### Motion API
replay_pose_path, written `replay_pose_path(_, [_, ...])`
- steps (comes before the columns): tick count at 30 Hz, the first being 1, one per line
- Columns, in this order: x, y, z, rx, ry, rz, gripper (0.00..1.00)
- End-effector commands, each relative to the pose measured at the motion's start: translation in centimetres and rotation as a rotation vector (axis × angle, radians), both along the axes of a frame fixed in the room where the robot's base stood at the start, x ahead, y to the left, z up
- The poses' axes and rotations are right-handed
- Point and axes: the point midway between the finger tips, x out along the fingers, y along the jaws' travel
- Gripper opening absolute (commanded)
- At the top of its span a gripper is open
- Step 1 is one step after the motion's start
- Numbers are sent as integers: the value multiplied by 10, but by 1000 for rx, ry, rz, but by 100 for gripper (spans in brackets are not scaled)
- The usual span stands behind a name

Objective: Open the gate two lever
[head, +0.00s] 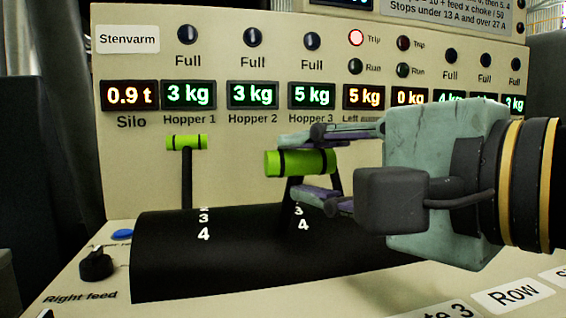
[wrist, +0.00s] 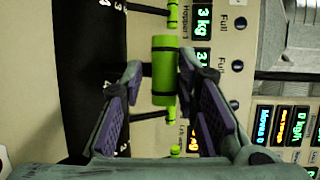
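A lever with a bright green cylindrical handle (head: 300,163) banded in black stands on a black curved housing (head: 205,255), second from the left in the head view. A part of its dark arm shows below the handle, with the numbers 3 and 4 in front. My gripper (head: 322,163) reaches in from the right, one finger above and one below the handle. In the wrist view the handle (wrist: 164,70) lies between my fingertips (wrist: 160,68), with gaps on both sides. The gripper is open and holds nothing. The lever's own gate label is not readable.
Another green-handled lever (head: 187,142) stands to the left, upright. More green handles show in the wrist view, one above (wrist: 172,15) and one below (wrist: 175,150). The panel with displays (head: 252,95) rises close behind. A black knob (head: 96,264) and blue button (head: 122,235) sit front left.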

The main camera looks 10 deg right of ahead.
Motion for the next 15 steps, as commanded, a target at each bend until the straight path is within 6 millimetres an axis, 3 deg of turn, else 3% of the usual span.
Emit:
replay_pose_path(5, [0, -1, 1, 2, -2, -1, 40])
replay_pose_path(15, [-4, -3, 3, 5, -5, -3, 40])
